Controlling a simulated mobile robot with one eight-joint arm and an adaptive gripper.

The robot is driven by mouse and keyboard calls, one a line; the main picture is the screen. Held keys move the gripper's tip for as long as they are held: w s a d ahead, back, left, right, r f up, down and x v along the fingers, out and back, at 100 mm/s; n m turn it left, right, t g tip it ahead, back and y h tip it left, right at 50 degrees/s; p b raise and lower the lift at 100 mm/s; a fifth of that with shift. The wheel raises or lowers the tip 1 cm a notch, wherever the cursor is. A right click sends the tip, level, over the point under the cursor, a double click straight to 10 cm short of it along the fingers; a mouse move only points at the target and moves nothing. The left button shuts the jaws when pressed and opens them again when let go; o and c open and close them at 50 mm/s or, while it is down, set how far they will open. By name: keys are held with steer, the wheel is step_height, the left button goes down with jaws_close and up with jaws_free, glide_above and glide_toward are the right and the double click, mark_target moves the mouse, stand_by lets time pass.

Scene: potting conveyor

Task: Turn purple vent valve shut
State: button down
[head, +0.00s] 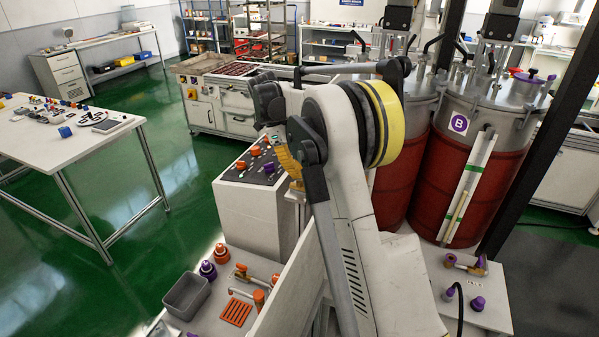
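Several purple parts are in view, and I cannot tell for certain which is the vent valve. A purple star-shaped knob (533,75) sits on the lid of the right tank, which has a purple "B" label. A brass fitting with a purple handle (466,264) lies low in front of that tank, on a pale base plate. A small purple cap (477,303) stands nearer on the same plate. My gripper (266,103) appears as a dark shape at the end of my raised arm, left of the tanks and apart from these parts. Its fingers cannot be made out.
Red-banded tank B (475,130) stands right of my arm, partly behind a dark post (540,130). A control box (250,205) with orange and purple knobs stands left. A grey bin (186,295) and orange parts lie below it. Green floor is clear at left.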

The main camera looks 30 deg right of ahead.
stand_by(0.4)
steer(key=n+t+h, duration=0.1)
steer(key=n, duration=0.3)
steer(key=shift+n, duration=0.4)
steer(key=n+t, duration=0.1)
steer(key=n, duration=0.1)
steer(key=n+t, duration=0.1)
steer(key=n, duration=0.1)
steer(key=shift+s+n+h, duration=0.1)
steer(key=shift+n+h, duration=0.2)
steer(key=n+t, duration=0.1)
steer(key=n, duration=0.3)
steer(key=shift+t+p, duration=0.3)
steer(key=shift+n+t+y, duration=0.4)
steer(key=shift+n+t, duration=0.3)
steer(key=shift+n, duration=1.4)
steer(key=c, duration=1.4)
jaws_free()
